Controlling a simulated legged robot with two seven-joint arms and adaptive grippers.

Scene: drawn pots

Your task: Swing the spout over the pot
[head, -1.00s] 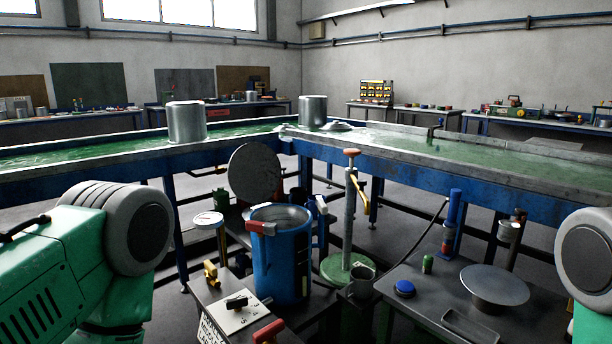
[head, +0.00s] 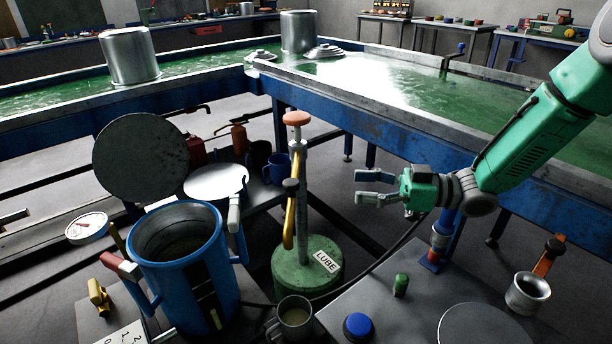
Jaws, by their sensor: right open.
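The yellow spout (head: 290,225) hangs from a grey pump column (head: 302,185) with an orange top knob (head: 296,118). Its lower end points down, just left of the column, above the green drum marked LUBE (head: 308,272). The blue pot (head: 187,275) stands open to the left of the drum, with its round grey lid (head: 141,156) raised behind it. The spout's end is right of the pot's rim, not over its mouth. My right gripper (head: 362,187) is open and empty, right of the column and apart from it, fingers pointing left. My left gripper is out of view.
A mug (head: 291,318) stands before the drum. A hose curves from the drum to the right. Green-water troughs (head: 420,95) run behind.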

